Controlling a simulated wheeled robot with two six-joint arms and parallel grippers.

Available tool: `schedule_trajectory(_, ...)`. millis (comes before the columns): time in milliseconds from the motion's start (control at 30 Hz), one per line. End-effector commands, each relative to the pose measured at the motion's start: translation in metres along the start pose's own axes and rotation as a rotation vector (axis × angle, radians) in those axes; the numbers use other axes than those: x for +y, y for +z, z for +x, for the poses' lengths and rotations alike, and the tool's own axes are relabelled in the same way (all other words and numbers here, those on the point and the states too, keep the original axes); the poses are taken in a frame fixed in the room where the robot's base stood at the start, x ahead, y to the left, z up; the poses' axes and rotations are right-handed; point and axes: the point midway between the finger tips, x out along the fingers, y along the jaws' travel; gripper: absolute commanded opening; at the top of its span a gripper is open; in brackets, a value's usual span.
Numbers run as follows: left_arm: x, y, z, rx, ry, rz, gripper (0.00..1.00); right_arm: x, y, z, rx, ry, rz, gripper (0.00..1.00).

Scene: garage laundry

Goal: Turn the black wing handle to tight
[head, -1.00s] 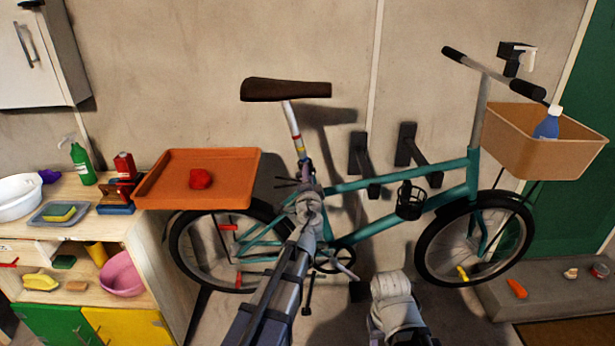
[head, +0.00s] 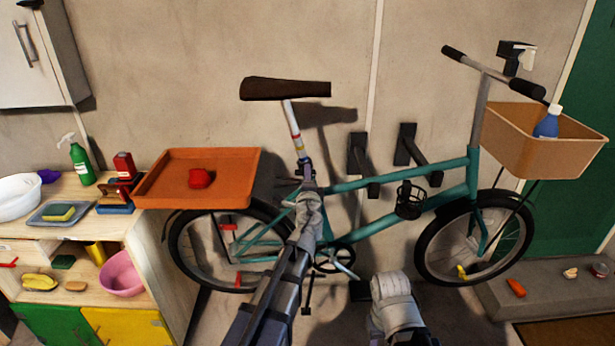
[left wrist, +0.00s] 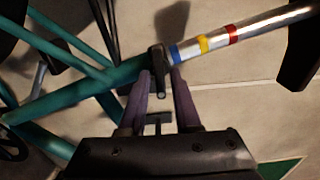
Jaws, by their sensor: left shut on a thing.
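The black wing handle (left wrist: 157,62) sits at the seat clamp of the teal bicycle, where the silver seat post (left wrist: 235,33) meets the frame. In the left wrist view it lies between the purple fingertips of my left gripper (left wrist: 161,76), which is shut on it. The post carries blue, yellow and red bands just above the clamp. In the head view my left gripper (head: 309,182) is at the clamp below the brown saddle (head: 285,89) and hides most of the handle. My right arm shows at the bottom; its gripper is not visible.
An orange tray (head: 240,154) with a red object is over the rear wheel, left of the clamp. Black wall brackets (head: 357,153) stand behind the frame. A shelf unit (head: 150,255) is at the left. A tan basket (head: 540,158) is at the front.

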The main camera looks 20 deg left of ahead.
Motion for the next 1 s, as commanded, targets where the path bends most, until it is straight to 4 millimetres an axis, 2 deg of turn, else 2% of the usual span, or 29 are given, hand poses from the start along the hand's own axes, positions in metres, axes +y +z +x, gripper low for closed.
schedule_trajectory(167, 0.000, 0.000, -0.001, 0.001, 0.000, -0.001, 0.00, 0.000, 0.000, 0.000, 0.000, 0.000, 0.000, 0.50)
schedule_trajectory(200, 0.000, 0.000, -0.001, 0.001, 0.000, -0.001, 0.35, 0.000, 0.000, 0.000, 0.000, 0.000, 0.000, 0.50)
schedule_trajectory(300, 0.000, 0.000, -0.001, 0.001, 0.000, -0.001, 0.45, 0.000, 0.000, 0.000, 0.000, 0.000, 0.000, 0.50)
schedule_trajectory(667, 0.000, 0.000, -0.005, 0.001, 0.000, -0.001, 0.45, 0.000, 0.000, 0.000, 0.000, 0.000, 0.000, 0.50)
schedule_trajectory(867, 0.000, 0.000, -0.028, 0.002, 0.000, -0.001, 0.45, 0.000, 0.000, 0.000, 0.000, 0.000, 0.000, 0.50)
schedule_trajectory(1000, 0.000, 0.001, -0.052, 0.002, 0.000, -0.001, 0.45, 0.000, 0.000, 0.000, 0.000, 0.000, 0.000, 0.50)
